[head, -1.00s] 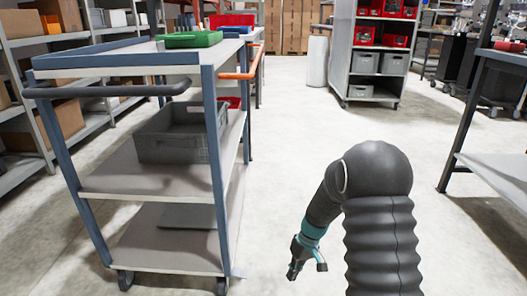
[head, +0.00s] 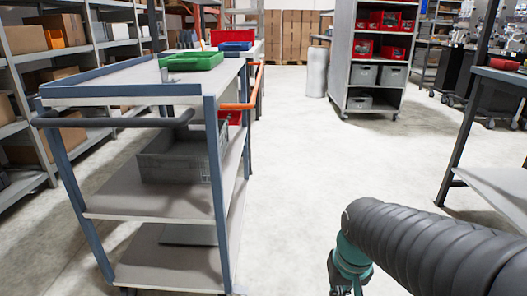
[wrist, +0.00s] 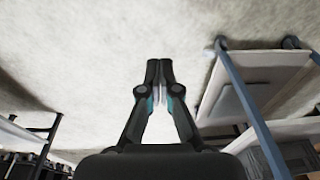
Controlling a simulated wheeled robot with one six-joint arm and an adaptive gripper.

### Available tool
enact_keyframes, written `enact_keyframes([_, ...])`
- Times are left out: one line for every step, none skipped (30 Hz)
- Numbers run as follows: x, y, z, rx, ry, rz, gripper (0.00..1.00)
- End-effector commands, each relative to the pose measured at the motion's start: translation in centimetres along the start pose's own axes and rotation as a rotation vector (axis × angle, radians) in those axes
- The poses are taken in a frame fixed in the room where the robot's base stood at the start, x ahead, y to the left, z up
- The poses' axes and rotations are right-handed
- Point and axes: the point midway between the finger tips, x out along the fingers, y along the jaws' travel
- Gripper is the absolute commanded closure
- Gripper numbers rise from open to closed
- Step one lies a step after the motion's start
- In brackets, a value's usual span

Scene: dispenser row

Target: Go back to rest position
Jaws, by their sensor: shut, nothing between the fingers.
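My gripper (wrist: 159,72) shows in the wrist view with its two dark fingers together and nothing between them. It points over bare concrete floor. In the head view my arm comes in at the lower right, and its teal wrist part hangs down at the bottom edge. The fingertips are cut off by the frame there. My arm is to the right of the grey cart and apart from it.
A three-tier cart (head: 150,205) stands at the left, with a green tray (head: 192,60) on top and a grey crate (head: 178,157) on its middle shelf. A shelf rack (head: 343,62) stands at the back. A workbench (head: 495,185) is at the right. The floor between is clear.

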Motion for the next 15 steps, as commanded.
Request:
enact_keyframes([-1.6, 0.2, 0.8, -0.008, 0.034, 0.008, 1.0])
enact_keyframes([-2.2, 0.2, 1.2, -0.013, 0.052, 0.012, 1.0])
enact_keyframes([-3.1, 0.3, 1.7, -0.018, 0.075, 0.017, 1.0])
enact_keyframes([-3.7, 0.4, 2.1, -0.021, 0.094, 0.02, 1.0])
enact_keyframes([-4.4, 0.5, 2.4, -0.024, 0.113, 0.023, 1.0])
enact_keyframes([-5.2, 0.6, 2.9, -0.027, 0.139, 0.027, 1.0])
enact_keyframes([-5.8, 0.6, 3.2, -0.029, 0.159, 0.028, 1.0])
enact_keyframes([-6.4, 0.6, 3.5, -0.03, 0.179, 0.028, 1.0])
enact_keyframes([-7.3, 0.6, 3.8, -0.031, 0.205, 0.028, 1.0])
enact_keyframes([-7.8, 0.5, 4.0, -0.031, 0.224, 0.028, 1.0])
enact_keyframes([-8.4, 0.5, 4.2, -0.031, 0.242, 0.027, 1.0])
enact_keyframes([-9.2, 0.5, 4.3, -0.032, 0.266, 0.027, 1.0])
enact_keyframes([-9.8, 0.5, 4.4, -0.032, 0.284, 0.026, 1.0])
enact_keyframes([-10.3, 0.5, 4.4, -0.032, 0.299, 0.026, 1.0])
enact_keyframes([-10.8, 0.4, 4.5, -0.033, 0.315, 0.025, 1.0])
